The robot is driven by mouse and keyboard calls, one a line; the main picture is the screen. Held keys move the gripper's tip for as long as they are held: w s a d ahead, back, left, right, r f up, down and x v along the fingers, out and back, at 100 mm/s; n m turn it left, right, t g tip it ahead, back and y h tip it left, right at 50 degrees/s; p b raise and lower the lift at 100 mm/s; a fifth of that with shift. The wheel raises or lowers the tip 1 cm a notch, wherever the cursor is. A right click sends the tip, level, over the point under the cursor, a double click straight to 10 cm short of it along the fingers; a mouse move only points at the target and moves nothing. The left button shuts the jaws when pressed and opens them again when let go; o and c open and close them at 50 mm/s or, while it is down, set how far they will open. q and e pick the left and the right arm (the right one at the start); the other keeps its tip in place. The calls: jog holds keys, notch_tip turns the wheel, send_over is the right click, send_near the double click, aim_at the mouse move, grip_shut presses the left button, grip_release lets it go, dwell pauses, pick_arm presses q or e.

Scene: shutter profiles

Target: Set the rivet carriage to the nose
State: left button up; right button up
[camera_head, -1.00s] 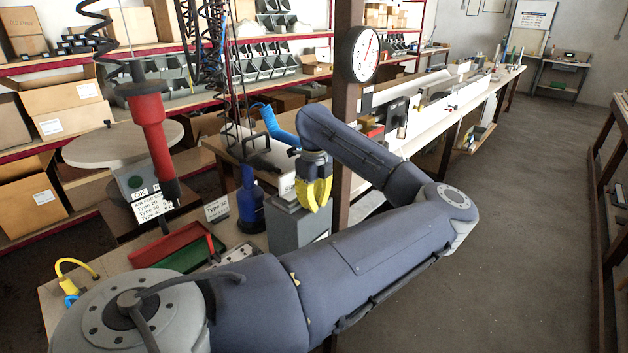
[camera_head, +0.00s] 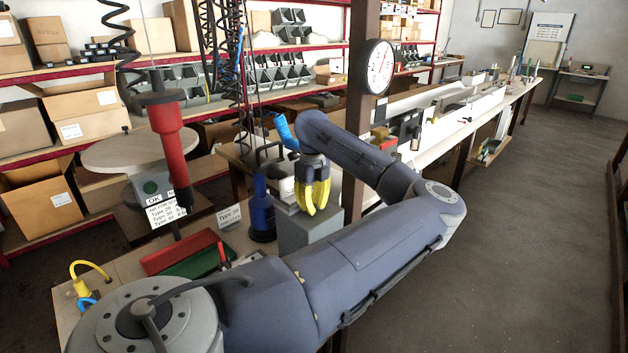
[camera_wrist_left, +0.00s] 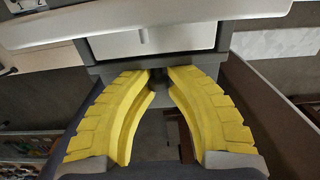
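My left gripper (camera_head: 313,212) has yellow ribbed fingers pointing down over a grey block-like station (camera_head: 297,236) on the bench. In the left wrist view, its fingertips (camera_wrist_left: 162,73) come close together at a dark gap under a pale grey-white housing (camera_wrist_left: 150,38). Whether they touch or pinch anything there cannot be told. I cannot pick out the rivet carriage or its nose with certainty; the fingers and arm hide part of the station. My right gripper is not in view.
A blue bottle-shaped tool (camera_head: 262,212) stands just left of the station. Red (camera_head: 180,250) and green trays lie further left. A red tool (camera_head: 172,140) hangs above the bench. A post with a dial gauge (camera_head: 375,67) rises behind my arm. The right-hand floor is clear.

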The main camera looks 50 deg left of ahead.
pick_arm(q)
jog(key=o, duration=0.6)
jog(key=shift+s+a, duration=0.1)
notch_tip(320, 180, up, 12)
jog(key=shift+f, duration=0.1)
dwell(0.3)
dwell(0.4)
